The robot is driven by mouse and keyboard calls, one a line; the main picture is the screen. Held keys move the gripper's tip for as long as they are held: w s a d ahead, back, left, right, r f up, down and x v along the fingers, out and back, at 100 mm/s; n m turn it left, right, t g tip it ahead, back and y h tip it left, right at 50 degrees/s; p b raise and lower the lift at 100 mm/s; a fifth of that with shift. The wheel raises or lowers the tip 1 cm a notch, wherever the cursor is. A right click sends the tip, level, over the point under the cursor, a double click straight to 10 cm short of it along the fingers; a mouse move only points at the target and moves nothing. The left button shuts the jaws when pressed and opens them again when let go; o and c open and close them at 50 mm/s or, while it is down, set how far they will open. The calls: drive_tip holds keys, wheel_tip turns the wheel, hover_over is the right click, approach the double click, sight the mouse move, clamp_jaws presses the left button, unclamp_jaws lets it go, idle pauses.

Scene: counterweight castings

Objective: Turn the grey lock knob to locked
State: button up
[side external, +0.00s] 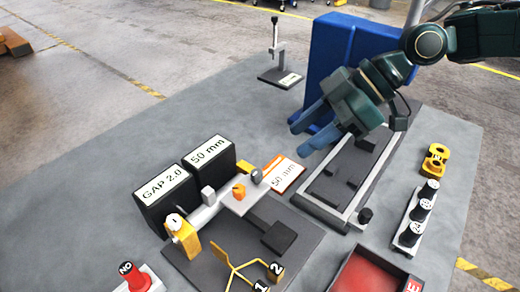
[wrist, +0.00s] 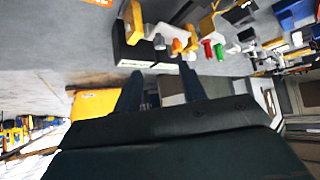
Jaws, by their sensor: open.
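A gauge-like fixture (side external: 222,207) with a pale bar stands on a dark plate. One grey knob-like piece (side external: 208,195) is on its near-left part, and a round grey piece (side external: 256,176) is at its far-right end; I cannot tell which is the lock knob or how it is turned. A yellow end block (side external: 184,236) carries a white dial marked 1. My gripper (side external: 304,134) is open and empty, above and to the right of the fixture, apart from it. Its two fingers show in the wrist view (wrist: 160,76).
Black blocks labelled "GAP 2.0" (side external: 165,203) and "50 mm" (side external: 211,163) stand behind the fixture. The left tabletop is clear.

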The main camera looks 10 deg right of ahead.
drive_tip(key=s+d+r+m+t+h, duration=0.1)
drive_tip(key=s+d+r+m+t, duration=0.1)
drive_tip(key=d, duration=0.7)
drive_tip(key=s+d+r+m+t+h, duration=0.1)
drive_tip(key=s+d+r+m+h, duration=0.1)
drive_tip(key=d+r+m, duration=0.2)
drive_tip(key=shift+s+d+r+m+t, duration=0.35)
drive_tip(key=shift+d+r, duration=0.65)
drive_tip(key=shift+d, duration=1.35)
drive_tip(key=c, duration=0.3)
drive_tip(key=n+t+y, duration=0.2)
drive_tip(key=t+y, duration=0.2)
drive_tip(key=y, duration=0.6)
hover_over(257, 176)
drive_tip(key=w+v, duration=0.1)
drive_tip(key=v, duration=0.4)
drive_tip(key=shift+f, duration=4.85)
drive_tip(key=shift+f+g+y, duration=0.2)
drive_tip(key=shift+g+y, duration=0.1)
drive_tip(key=shift+g, duration=0.05)
